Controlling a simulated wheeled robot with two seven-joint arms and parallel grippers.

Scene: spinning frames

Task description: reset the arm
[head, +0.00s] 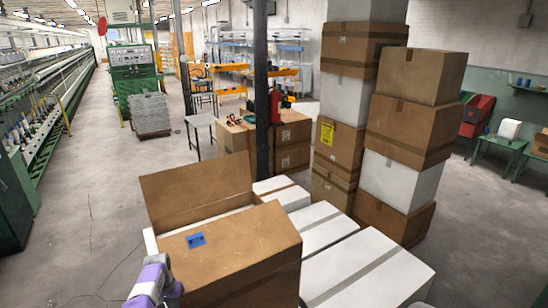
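My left arm comes in at the bottom left, and its purple and white end with the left gripper (160,263) is beside the left edge of an open brown cardboard box (240,250). The fingers are too small and unclear to tell whether they are open or shut, and I cannot tell if they touch the box. A raised flap (195,188) stands at the box's back. A small blue piece (196,240) is on its near brown panel. The box's inside is mostly hidden. My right gripper is not in view.
White boxes with brown tape (370,265) lie right of the open box. Tall stacks of brown and white boxes (400,140) stand behind them. A dark post (261,90) rises behind the boxes. Bare concrete floor (85,190) is free at the left, beside spinning machines (45,100).

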